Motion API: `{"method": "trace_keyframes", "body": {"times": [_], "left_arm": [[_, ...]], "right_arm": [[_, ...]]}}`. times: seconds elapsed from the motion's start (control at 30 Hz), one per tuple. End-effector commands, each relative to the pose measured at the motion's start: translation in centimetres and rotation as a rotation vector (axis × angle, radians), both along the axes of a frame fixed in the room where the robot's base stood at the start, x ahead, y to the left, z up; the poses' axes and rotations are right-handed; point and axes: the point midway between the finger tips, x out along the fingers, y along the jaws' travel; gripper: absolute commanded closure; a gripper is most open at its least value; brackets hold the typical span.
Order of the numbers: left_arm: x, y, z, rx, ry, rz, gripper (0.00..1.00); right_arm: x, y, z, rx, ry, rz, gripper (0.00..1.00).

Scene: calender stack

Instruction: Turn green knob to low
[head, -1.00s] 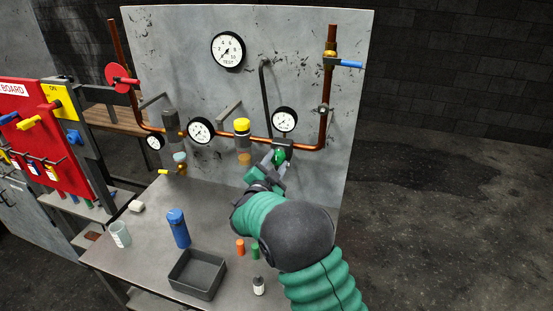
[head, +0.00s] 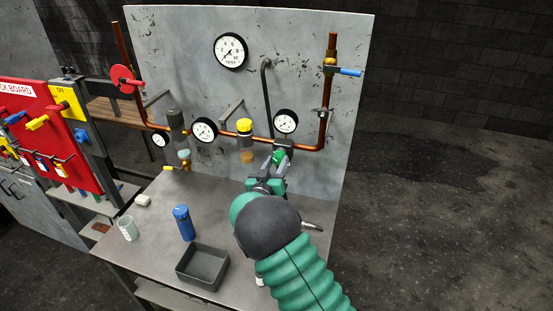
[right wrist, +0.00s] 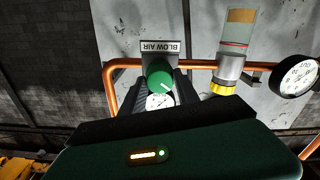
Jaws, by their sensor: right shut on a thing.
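The green knob (head: 279,157) is on the pipe panel, below the rightmost small gauge (head: 286,121). In the right wrist view, the round green knob (right wrist: 160,76) has a light pointer line slanting toward the lower right. It sits below an upside-down "BLOW AIR" label (right wrist: 160,47). My right gripper (head: 275,163) is shut on the knob, with its dark fingers on both sides of it in the right wrist view. The gripper hides part of the knob in the head view. My left gripper is not in view.
A yellow-capped filter (head: 245,142) is left of the knob on the copper pipe (head: 265,139). A blue-handled valve (head: 345,71) is at upper right. The table holds a blue bottle (head: 184,224), a grey tray (head: 202,268) and a pale cup (head: 128,229).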

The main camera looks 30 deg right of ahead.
Motion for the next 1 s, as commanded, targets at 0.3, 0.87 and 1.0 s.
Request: {"method": "trace_keyframes", "body": {"times": [0.3,0.87,1.0], "left_arm": [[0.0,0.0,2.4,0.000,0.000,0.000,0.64],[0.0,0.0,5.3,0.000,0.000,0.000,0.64],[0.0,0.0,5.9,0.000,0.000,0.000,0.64]], "right_arm": [[-0.1,0.2,-0.4,-0.186,0.239,0.005,1.00],[0.0,0.3,-0.4,-0.532,0.641,0.008,1.00],[0.0,0.3,-0.5,-0.620,0.741,0.009,1.00]]}}
